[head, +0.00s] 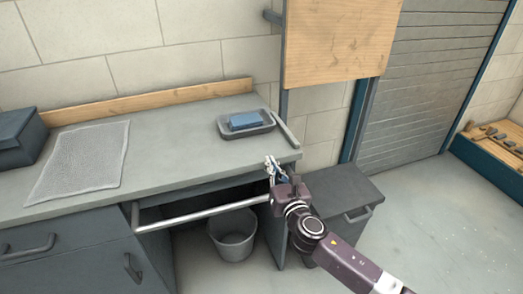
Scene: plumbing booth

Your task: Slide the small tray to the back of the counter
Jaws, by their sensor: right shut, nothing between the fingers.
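The small tray (260,131) is dark grey and shallow and sits at the right end of the counter (178,153), toward its back. A blue block (245,121) lies in the tray. My right gripper (271,163) is at the counter's front right corner, in front of the tray and apart from it. Its fingers are shut and hold nothing. My left gripper is not in view.
A light mesh mat (82,160) and a dark box (18,137) are on the counter's left part. A wooden strip (150,104) runs along the back edge. A bucket (232,236) stands below. A dark cabinet (345,200) stands at right. The counter's middle is clear.

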